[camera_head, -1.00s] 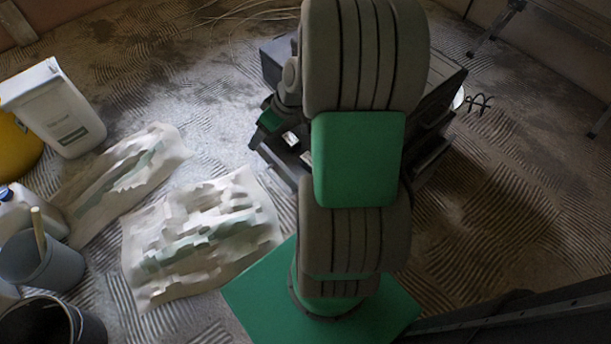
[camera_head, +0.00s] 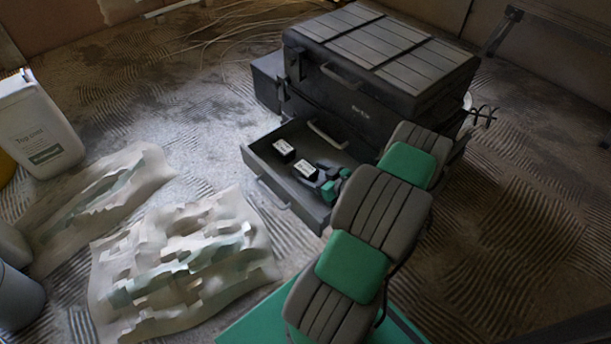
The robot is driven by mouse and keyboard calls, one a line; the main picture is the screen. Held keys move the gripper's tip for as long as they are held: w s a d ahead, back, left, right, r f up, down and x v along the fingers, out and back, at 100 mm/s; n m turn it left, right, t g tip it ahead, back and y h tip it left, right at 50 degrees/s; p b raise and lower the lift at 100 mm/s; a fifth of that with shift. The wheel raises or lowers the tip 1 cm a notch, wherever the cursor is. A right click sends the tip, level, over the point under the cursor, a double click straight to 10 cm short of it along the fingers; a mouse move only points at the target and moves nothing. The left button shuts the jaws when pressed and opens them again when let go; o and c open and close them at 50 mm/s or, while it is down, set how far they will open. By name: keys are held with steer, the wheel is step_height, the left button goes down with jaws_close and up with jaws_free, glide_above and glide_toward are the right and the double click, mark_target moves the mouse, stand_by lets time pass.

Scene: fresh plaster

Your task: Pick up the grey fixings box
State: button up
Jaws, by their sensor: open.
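Two small dark boxes with pale labelled tops sit in an open drawer (camera_head: 268,187) of a black tool chest. One box (camera_head: 283,147) is towards the left, the other box (camera_head: 305,168) nearer the middle. I cannot read the labels or tell for sure which is the grey fixings box. My gripper (camera_head: 318,181), dark with green parts, is low over the drawer, open, close beside the middle box. I cannot tell whether it touches that box. My arm hides the drawer's right end.
The tool chest (camera_head: 400,62) stands closed above the drawer, with a front handle. Crumpled pale sheets (camera_head: 180,262) lie on the ridged floor at left. A white tub (camera_head: 38,125) stands at far left. Floor at right is clear.

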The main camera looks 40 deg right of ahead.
steer(key=shift+w, duration=0.1)
steer(key=shift+c, duration=0.4)
jaws_close()
stand_by(0.3)
